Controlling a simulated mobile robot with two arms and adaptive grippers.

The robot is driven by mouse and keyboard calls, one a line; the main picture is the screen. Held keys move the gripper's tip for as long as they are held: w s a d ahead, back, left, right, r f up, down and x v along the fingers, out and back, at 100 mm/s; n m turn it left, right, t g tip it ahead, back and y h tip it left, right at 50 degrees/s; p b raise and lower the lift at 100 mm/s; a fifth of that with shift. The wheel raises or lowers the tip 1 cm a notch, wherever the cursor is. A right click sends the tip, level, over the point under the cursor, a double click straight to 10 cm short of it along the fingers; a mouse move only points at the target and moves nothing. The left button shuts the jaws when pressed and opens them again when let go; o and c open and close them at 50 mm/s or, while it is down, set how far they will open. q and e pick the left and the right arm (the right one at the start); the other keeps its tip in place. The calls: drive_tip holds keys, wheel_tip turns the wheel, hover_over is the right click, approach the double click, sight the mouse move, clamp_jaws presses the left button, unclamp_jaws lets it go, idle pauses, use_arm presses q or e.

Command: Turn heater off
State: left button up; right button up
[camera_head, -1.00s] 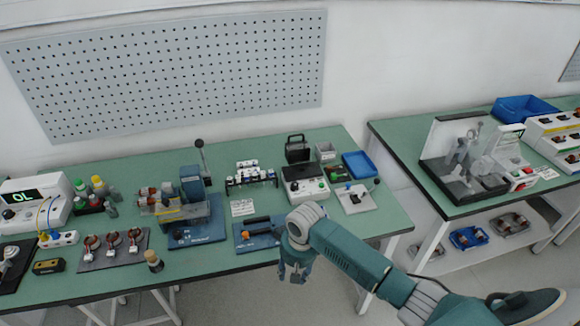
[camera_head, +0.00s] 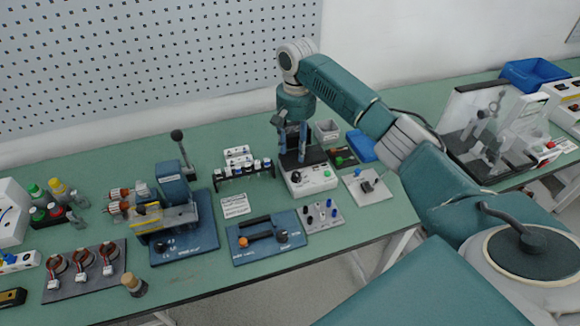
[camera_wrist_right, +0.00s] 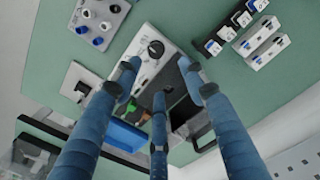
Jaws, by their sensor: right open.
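A white box unit with a dark top (camera_head: 312,180), which looks like the heater, stands on the green bench. My right gripper (camera_head: 293,148) points down over the unit's dark top. It also shows in the right wrist view (camera_wrist_right: 157,75), with its fingers spread and nothing between them. I cannot tell whether a finger touches the unit. My left gripper is not in view.
A plate with several blue and black knobs (camera_head: 320,215) lies in front of the unit. A blue tray (camera_head: 361,146) and a grey bin (camera_head: 327,131) are behind.

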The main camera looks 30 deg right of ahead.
sight(296, 174)
drive_tip(key=shift+s+a+f+p, duration=0.15)
drive_tip(key=shift+s+f+p, duration=0.2)
drive_tip(key=shift+s+f, duration=0.55)
wheel_tip(296, 174, down, 4)
drive_tip(key=shift+w+r+p, duration=0.15)
drive_tip(key=shift+r+p, duration=0.05)
drive_tip(key=shift+p, duration=0.15)
drive_tip(key=f, duration=0.3)
drive_tip(key=shift+w, duration=0.3)
drive_tip(key=shift+f, duration=0.5)
drive_tip(key=shift+s, duration=0.1)
drive_tip(key=shift+f, duration=0.15)
drive_tip(key=shift+c, duration=1)
clamp_jaws()
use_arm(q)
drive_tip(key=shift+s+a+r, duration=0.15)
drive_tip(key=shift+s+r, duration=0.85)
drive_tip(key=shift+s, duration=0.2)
